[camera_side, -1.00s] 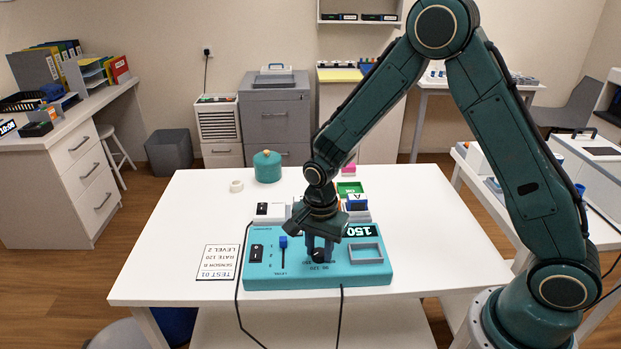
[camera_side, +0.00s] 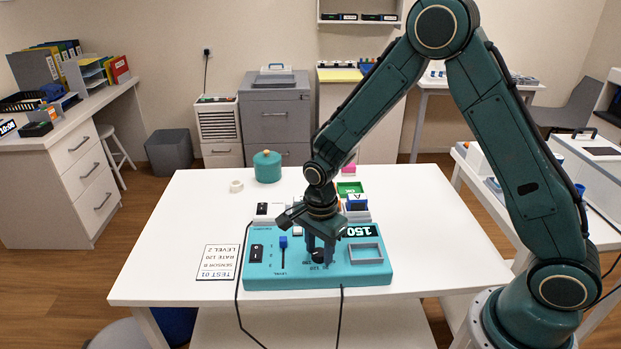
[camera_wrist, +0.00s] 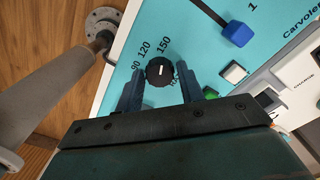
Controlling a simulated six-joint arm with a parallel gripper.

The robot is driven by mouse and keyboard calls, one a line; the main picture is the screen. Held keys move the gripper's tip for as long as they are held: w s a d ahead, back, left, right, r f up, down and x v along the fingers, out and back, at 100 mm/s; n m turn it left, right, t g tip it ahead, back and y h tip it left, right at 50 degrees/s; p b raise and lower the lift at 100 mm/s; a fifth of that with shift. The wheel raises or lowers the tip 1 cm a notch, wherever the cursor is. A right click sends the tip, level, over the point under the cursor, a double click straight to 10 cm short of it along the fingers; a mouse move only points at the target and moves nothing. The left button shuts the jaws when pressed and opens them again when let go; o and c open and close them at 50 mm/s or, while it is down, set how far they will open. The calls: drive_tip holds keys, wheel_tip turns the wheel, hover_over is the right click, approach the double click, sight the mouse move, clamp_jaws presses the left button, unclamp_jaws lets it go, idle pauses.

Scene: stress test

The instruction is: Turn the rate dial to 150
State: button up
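The rate dial (camera_wrist: 160,72) is a round black knob on the turquoise panel (camera_side: 270,276). In the wrist view its white pointer line points up toward the printed 150, past 90 and 120. The panel's black display (camera_side: 359,231) reads 150. My gripper (camera_side: 320,257) points down over the dial, one finger on each side. In the wrist view my gripper (camera_wrist: 161,84) appears open, with narrow gaps between the fingers and the knob. In the side view the fingers partly hide the dial (camera_side: 318,256).
A blue slider (camera_side: 283,242) and black switch (camera_side: 256,253) are left of the dial; a grey frame (camera_side: 366,253) is right. Two black cables hang over the front edge.

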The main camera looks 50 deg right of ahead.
sight(319, 252)
drive_tip(key=shift+o, duration=0.9)
wheel_tip(319, 252, up, 14)
idle(0.6)
drive_tip(key=s+d+r+n+t, duration=0.2)
drive_tip(key=s+r+n, duration=0.4)
drive_tip(key=s+n, duration=0.3)
drive_tip(key=s+d+r+n+t, duration=0.3)
drive_tip(key=s+r+n, duration=0.3)
drive_tip(key=s+n, duration=0.3)
drive_tip(key=s, duration=0.4)
drive_tip(key=shift+s+r+t, duration=0.15)
drive_tip(key=shift+r+t, duration=0.05)
drive_tip(key=shift+t, duration=0.1)
